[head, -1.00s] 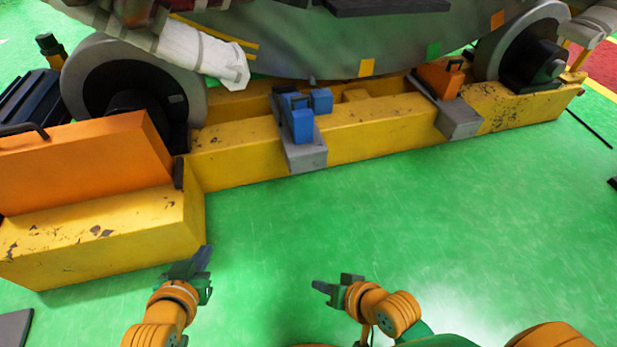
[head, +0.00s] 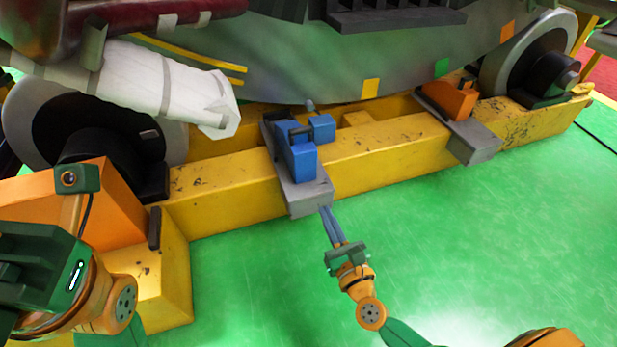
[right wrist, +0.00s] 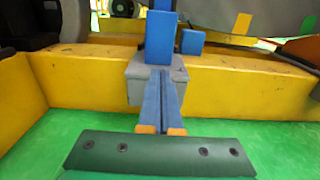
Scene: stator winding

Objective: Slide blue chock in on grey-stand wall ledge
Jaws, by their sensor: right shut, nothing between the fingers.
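The blue chock (head: 302,162) sits on top of the grey stand (head: 308,197), which lies across the yellow beam. A smaller blue block (head: 322,127) is behind it to the right. My right gripper (head: 326,210) is shut and empty, its fingertips at the stand's front end, below the chock. In the right wrist view the shut fingers (right wrist: 161,76) point at the stand (right wrist: 138,88), with the blue chock (right wrist: 160,38) straight above the tips. I cannot tell whether they touch. My left gripper (head: 40,265) is at the left edge; its fingers are not visible.
The yellow beam (head: 225,190) runs across under the big grey machine body. An orange chock (head: 452,100) sits on a second grey stand (head: 474,142) at right. A white wrapped bundle (head: 165,85) hangs at upper left. The green floor in front is clear.

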